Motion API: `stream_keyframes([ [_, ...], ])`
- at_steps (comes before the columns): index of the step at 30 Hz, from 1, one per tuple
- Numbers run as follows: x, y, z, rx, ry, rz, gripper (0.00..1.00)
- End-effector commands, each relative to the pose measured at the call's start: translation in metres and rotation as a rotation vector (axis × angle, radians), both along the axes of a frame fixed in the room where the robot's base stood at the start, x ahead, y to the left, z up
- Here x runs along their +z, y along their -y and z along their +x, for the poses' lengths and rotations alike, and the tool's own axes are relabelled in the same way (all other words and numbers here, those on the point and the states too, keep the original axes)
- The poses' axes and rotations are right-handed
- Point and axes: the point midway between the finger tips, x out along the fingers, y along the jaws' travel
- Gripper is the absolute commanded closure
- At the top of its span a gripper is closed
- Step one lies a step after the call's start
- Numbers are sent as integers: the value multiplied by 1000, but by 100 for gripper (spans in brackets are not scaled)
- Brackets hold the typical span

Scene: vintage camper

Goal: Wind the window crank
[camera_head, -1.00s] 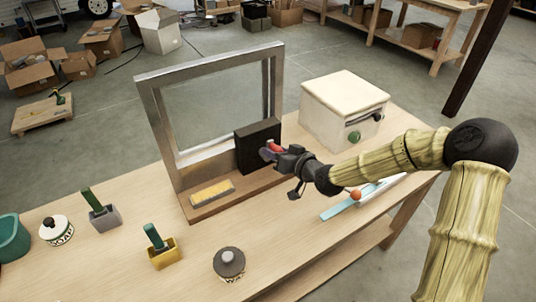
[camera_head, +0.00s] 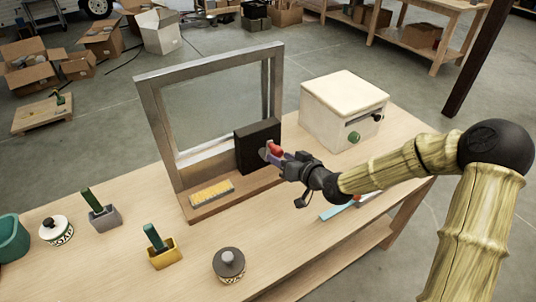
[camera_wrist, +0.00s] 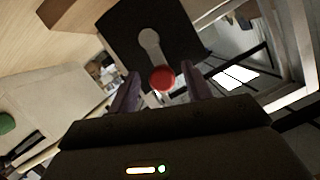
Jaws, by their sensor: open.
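The window crank has a red knob (camera_head: 276,149) on a grey arm, fixed to a black block (camera_head: 256,143) beside the metal window frame (camera_head: 160,120). In the wrist view the crank arm (camera_wrist: 150,42) runs from its hub down to the red knob (camera_wrist: 162,78). My gripper (camera_head: 276,156) is open in front of the block. In the wrist view its two purple fingers stand on either side of the knob, with a gap on both sides. Whether the fingertips reach past the knob is hard to tell.
A white box-shaped appliance (camera_head: 343,108) with a green knob stands to the right. A yellow sponge (camera_head: 212,193) lies on the frame's base. A round lidded jar (camera_head: 229,264), a yellow holder (camera_head: 164,255) and a grey holder (camera_head: 104,217) stand on the table's left and front.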

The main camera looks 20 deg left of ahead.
Motion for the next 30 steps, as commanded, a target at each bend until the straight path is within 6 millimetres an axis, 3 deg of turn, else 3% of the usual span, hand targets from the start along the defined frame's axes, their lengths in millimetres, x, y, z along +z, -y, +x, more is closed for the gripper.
stream_keyframes([
  [9,0,15,-13,0,0,0,51],
  [23,1,20,-16,-1,1,0,51],
  [30,10,46,-32,-3,2,-3,51],
])
